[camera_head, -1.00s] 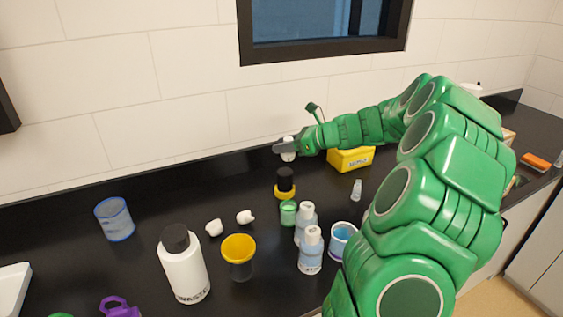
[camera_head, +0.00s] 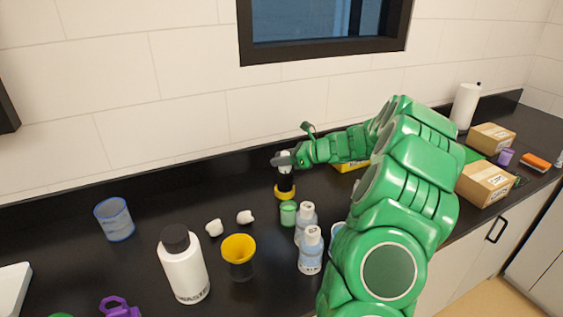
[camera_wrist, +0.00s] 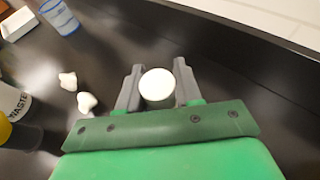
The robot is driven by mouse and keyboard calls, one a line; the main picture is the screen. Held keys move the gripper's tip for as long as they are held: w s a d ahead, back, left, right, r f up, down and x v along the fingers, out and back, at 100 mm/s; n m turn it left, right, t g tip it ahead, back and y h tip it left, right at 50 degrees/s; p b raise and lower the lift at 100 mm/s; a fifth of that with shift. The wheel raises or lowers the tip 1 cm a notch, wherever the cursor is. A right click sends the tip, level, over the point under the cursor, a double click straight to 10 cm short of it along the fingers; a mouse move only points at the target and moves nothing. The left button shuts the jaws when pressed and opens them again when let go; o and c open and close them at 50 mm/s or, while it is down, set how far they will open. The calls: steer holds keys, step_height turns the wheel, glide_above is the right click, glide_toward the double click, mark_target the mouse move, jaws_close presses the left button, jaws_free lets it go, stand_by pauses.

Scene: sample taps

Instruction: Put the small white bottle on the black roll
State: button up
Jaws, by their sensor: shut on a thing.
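The small white bottle shows as a round white top (camera_wrist: 157,85) between the two grey fingers in the wrist view. My gripper (camera_wrist: 157,80) is shut on it. In the head view my gripper (camera_head: 284,160) holds the bottle upright, low over the black roll (camera_head: 286,183), which stands on a yellow base (camera_head: 285,194). The bottle's lower end is right at the roll's top in the picture; I cannot tell whether they touch. The roll is hidden in the wrist view.
A green-capped jar (camera_head: 288,213) and clear bottles (camera_head: 310,250) stand in front of the roll. White lumps (camera_head: 245,217), a yellow funnel (camera_head: 239,250) and a waste bottle (camera_head: 184,268) are to the left. The wall is close behind.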

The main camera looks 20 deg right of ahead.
steer(key=shift+f, duration=0.5)
steer(key=o, duration=1)
steer(key=shift+f, duration=0.15)
steer(key=shift+o, duration=0.2)
